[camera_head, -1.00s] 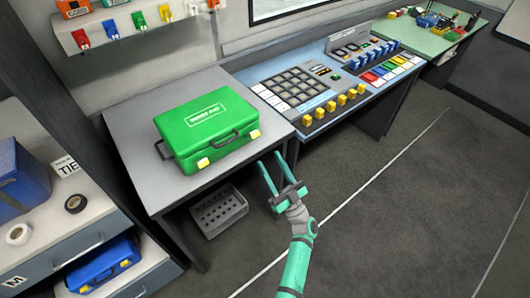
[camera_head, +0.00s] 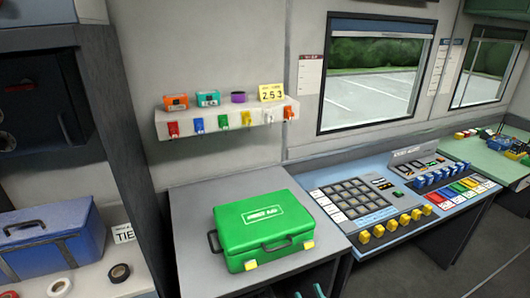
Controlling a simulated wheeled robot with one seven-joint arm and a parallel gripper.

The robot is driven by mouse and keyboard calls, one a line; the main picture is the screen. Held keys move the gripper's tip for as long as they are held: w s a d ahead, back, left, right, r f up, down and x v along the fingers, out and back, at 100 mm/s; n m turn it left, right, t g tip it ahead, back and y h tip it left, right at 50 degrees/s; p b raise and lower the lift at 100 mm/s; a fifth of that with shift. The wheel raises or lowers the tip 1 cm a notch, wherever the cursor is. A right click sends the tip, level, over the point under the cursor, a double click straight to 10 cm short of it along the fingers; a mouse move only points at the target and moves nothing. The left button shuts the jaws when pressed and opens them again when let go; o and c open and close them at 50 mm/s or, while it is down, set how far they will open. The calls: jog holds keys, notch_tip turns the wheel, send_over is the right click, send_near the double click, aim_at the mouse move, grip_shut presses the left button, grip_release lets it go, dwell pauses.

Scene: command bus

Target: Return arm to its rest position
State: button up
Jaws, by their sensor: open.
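Only the teal fingertips of my gripper (camera_head: 308,293) show, at the bottom edge of the head view, just in front of the grey table. They are apart and nothing shows between them. The rest of my arm is out of the picture. A green case (camera_head: 262,232) with a dark handle and yellow latches lies shut on the grey table (camera_head: 190,230), behind and to the left of the fingertips.
A control desk (camera_head: 385,205) with a keypad and yellow knobs stands right of the table. A wall shelf (camera_head: 225,120) carries small boxes and coloured tags. A blue case (camera_head: 50,240) and tape rolls (camera_head: 119,273) sit at left. Floor shows at lower right.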

jog(key=s+a+f+m+g+h, duration=0.2)
jog(key=s+a+f+g, duration=0.25)
jog(key=s+f, duration=0.4)
jog(key=s+a+f+m+g+h, duration=0.15)
jog(key=s+a+f+g, duration=0.35)
jog(key=f, duration=0.7)
jog(key=s+a+h, duration=0.2)
jog(key=s+h, duration=0.3)
jog(key=s, duration=0.7)
jog(key=s+a+r+t, duration=0.1)
jog(key=s+a+r, duration=0.1)
jog(key=s+r, duration=0.4)
jog(key=s+a+r+t, duration=0.1)
jog(key=s+r, duration=0.4)
jog(key=r, duration=1.1)
jog(key=shift+s+a+r+t, duration=0.25)
jog(key=shift+s+a+t, duration=0.1)
jog(key=shift+a, duration=0.3)
jog(key=shift+h, duration=0.25)
